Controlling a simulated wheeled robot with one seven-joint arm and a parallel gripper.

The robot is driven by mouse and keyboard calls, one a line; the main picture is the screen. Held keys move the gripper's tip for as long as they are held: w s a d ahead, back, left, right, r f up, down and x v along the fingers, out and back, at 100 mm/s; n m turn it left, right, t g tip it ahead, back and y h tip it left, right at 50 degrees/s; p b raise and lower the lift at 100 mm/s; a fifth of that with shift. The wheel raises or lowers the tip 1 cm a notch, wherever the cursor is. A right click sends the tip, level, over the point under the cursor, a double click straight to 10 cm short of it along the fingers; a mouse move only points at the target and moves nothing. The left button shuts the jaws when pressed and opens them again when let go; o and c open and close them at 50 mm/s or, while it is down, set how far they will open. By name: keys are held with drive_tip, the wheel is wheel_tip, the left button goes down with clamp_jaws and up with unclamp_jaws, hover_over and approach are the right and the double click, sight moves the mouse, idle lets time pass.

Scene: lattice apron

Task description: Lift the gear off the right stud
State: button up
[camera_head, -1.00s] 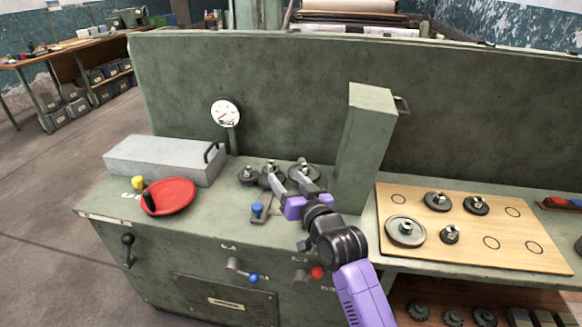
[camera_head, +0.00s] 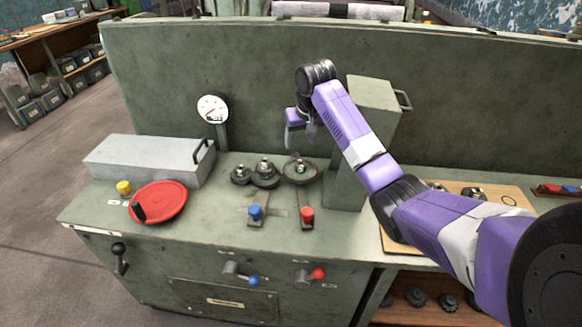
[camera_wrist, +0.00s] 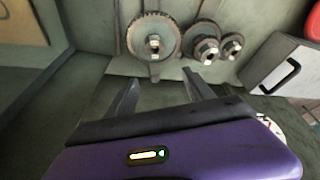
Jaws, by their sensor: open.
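The gear on the right stud (camera_head: 300,170) is the largest of the three toothed gears on the green bench top. A bright nut or stud end shows at its centre. It also shows in the wrist view (camera_wrist: 140,32), at the left because that view is turned round. The middle gear (camera_head: 264,180) and left gear (camera_head: 240,176) sit close beside it. My gripper (camera_head: 300,137) is above and behind the right gear, pointing down.
A tall green column (camera_head: 350,180) stands just right of the gears, partly behind my arm. A blue-knobbed lever (camera_head: 255,212) and a red-knobbed lever (camera_head: 307,214) are in front. My arm partly covers the wooden board (camera_head: 393,240).

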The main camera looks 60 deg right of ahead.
sight(301, 161)
drive_tip(key=shift+g, duration=0.4)
drive_tip(key=shift+s+f+p, duration=0.2)
drive_tip(key=shift+f+p, duration=0.4)
drive_tip(key=shift+f, duration=3.55)
clamp_jaws()
drive_tip(key=shift+r, duration=0.15)
